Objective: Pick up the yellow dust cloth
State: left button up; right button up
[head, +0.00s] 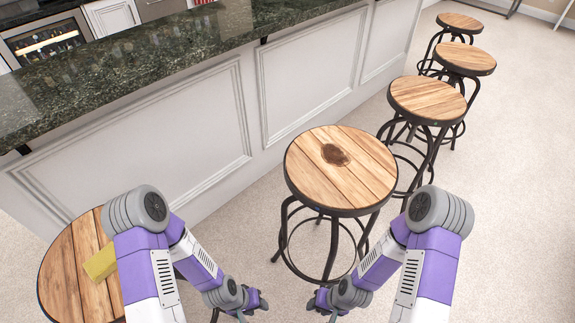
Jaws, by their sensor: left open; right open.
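The yellow dust cloth (100,263) lies on the wooden seat of the near-left stool (65,275). My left upper arm covers part of that seat, and the cloth's right end meets the arm's edge in the picture. My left gripper (252,308) is at the bottom middle, well to the right of the cloth and apart from it. My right gripper (325,308) is a little further right, also at the bottom edge. Both grippers are open with nothing seen in them, though their fingertips are small and partly cut off by the frame.
A stool with a dark stain on its seat (335,200) stands just ahead of my grippers. Several more stools (428,99) line the bar to the back right. The granite counter (130,65) and white panelled bar front (140,145) run along the left. Carpet at right (510,210) is clear.

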aim_at(103, 264)
jog(key=u, duration=1.8)
